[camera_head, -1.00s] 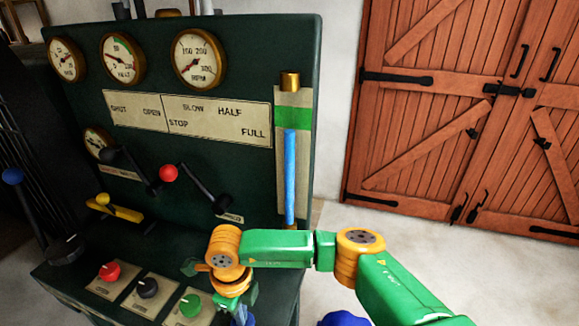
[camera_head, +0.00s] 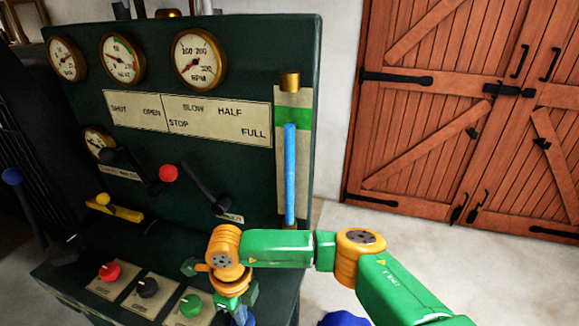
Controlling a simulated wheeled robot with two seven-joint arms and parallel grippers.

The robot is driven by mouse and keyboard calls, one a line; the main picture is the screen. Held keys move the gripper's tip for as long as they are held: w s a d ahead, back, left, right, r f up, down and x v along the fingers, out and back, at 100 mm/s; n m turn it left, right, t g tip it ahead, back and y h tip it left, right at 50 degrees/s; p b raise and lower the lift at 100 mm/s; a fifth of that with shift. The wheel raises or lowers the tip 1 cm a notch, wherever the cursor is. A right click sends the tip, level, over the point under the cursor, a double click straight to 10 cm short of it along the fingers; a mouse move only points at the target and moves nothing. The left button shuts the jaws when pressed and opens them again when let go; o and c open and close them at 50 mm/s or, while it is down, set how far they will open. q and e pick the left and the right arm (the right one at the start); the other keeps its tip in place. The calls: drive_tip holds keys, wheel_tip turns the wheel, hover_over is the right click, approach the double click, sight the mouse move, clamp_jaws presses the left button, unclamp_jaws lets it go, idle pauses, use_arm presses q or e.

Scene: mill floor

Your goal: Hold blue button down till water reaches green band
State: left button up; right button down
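The sight gauge (camera_head: 306,165) on the right of the dark green panel holds a blue water column (camera_head: 290,175). The top of the water is inside the lower part of the green band (camera_head: 300,115). My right gripper (camera_head: 240,305) points down at the front right of the console desk. A little blue (camera_head: 246,320), which looks like the blue button, shows below it at the picture's bottom edge. The gripper's wrist and the frame edge hide most of it, so contact and the finger opening cannot be made out. My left gripper is out of view.
Red (camera_head: 109,270), black (camera_head: 147,287) and green (camera_head: 190,305) knobs stand in a row on the desk, left of my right gripper. Several levers, including a red-knobbed one (camera_head: 168,173), stick out above.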

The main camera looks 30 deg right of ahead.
idle(0.3)
wheel_tip(320, 180, up, 5)
drive_tip(key=p, duration=0.3)
drive_tip(key=shift+p, duration=0.3)
drive_tip(key=shift+f, duration=0.1)
